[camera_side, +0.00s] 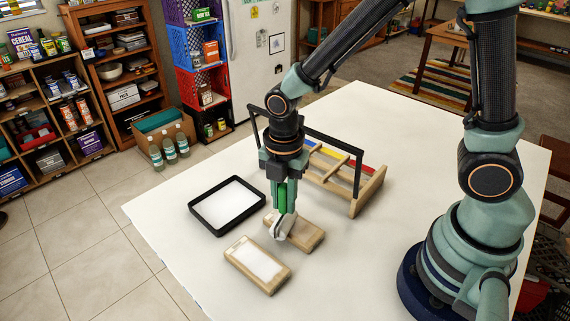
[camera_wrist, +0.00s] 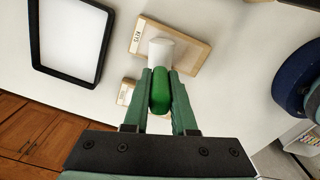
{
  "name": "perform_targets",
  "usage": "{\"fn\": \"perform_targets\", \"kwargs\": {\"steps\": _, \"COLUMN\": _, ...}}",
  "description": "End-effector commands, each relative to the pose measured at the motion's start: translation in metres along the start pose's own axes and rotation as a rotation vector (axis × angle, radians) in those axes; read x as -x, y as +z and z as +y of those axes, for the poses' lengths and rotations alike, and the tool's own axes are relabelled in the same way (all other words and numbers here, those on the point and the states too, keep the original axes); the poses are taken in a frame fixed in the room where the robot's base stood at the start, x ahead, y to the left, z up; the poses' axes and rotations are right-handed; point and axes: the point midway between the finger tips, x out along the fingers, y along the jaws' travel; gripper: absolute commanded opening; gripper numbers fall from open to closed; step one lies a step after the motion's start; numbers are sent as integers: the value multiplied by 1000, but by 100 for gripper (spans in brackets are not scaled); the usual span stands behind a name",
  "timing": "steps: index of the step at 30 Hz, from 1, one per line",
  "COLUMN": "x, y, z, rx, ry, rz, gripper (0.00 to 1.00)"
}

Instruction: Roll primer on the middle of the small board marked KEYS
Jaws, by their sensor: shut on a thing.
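My gripper (camera_side: 284,196) is shut on the green handle (camera_wrist: 160,90) of a paint roller. The roller's white sleeve (camera_wrist: 174,52) is at the middle of a small wooden board (camera_side: 310,233), which also shows in the wrist view (camera_wrist: 195,52). That board has a label that seems to read KEYS at its left end in the wrist view. The sleeve hides the board's middle, and I cannot tell whether it touches. A second small board (camera_side: 273,283) lies nearer the side camera with a white patch on it. In the wrist view it (camera_wrist: 127,92) is mostly hidden by my gripper.
A black-rimmed tray (camera_side: 243,216) with a white inside lies left of the boards. A wooden rack (camera_side: 368,192) with coloured bars and a dark frame stands behind them.

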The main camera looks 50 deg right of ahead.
Motion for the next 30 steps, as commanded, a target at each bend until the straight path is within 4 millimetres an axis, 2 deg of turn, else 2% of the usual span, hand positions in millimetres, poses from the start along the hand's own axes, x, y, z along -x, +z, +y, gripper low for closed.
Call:
{"fn": "perform_targets", "kwargs": {"steps": 14, "x": 0, "y": 39, "z": -15, "rx": -2, "ry": 0, "rz": 0, "gripper": 0}}
{"fn": "perform_targets", "kwargs": {"steps": 19, "x": 0, "y": 32, "z": -28, "rx": 3, "ry": 0, "rz": 0, "gripper": 0}}
{"fn": "perform_targets", "kwargs": {"steps": 30, "x": 0, "y": -1, "z": -17, "rx": 4, "ry": -1, "rz": 0, "gripper": 0}}
